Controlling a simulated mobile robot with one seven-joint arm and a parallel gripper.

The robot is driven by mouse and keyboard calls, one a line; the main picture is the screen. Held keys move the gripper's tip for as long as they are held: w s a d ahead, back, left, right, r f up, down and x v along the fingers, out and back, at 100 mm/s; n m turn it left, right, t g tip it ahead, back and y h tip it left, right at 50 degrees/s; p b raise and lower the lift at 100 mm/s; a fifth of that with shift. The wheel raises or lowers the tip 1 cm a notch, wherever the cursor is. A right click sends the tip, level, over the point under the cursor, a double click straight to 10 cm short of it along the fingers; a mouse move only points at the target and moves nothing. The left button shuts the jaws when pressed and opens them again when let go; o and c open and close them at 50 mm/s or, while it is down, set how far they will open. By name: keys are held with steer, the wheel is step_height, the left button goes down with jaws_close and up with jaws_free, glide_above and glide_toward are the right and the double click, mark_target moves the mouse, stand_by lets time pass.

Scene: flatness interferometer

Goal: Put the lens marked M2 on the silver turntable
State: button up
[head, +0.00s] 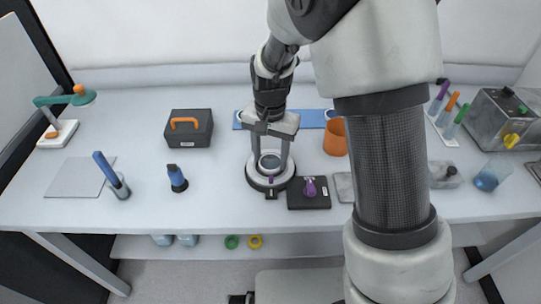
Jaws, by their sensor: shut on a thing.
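My gripper (270,158) points down over the round turntable (251,179) near the middle of the table. Its two fingers are shut on a round lens (270,162) with a grey rim, held at or just above the turntable's top. I cannot tell whether the lens touches the turntable. No M2 mark can be read on the lens at this size. The turntable has a pale silver outer ring and a darker inner part, partly hidden by the lens and fingers. A small dark tag (271,193) sits at its front edge.
A black pad (321,199) with a purple item (310,187) is close on the right. An orange cup (336,138) stands behind it. My arm hides part of the table's right side.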

steer(key=shift+s+f, duration=0.25)
steer(key=shift+f, duration=0.3)
steer(key=o, duration=1.3)
steer(key=shift+d, duration=0.25)
steer(key=shift+w+a+r+p, duration=0.15)
steer(key=shift+r+p, duration=0.25)
steer(key=shift+r, duration=2.7)
steer(key=shift+a+r+p, duration=0.15)
steer(key=shift+r+p, duration=0.2)
steer(key=shift+r, duration=2.7)
steer(key=shift+w+a+r+p, duration=0.15)
steer(key=shift+r+p, duration=0.25)
steer(key=shift+r, duration=2.7)
steer(key=shift+s, duration=0.1)
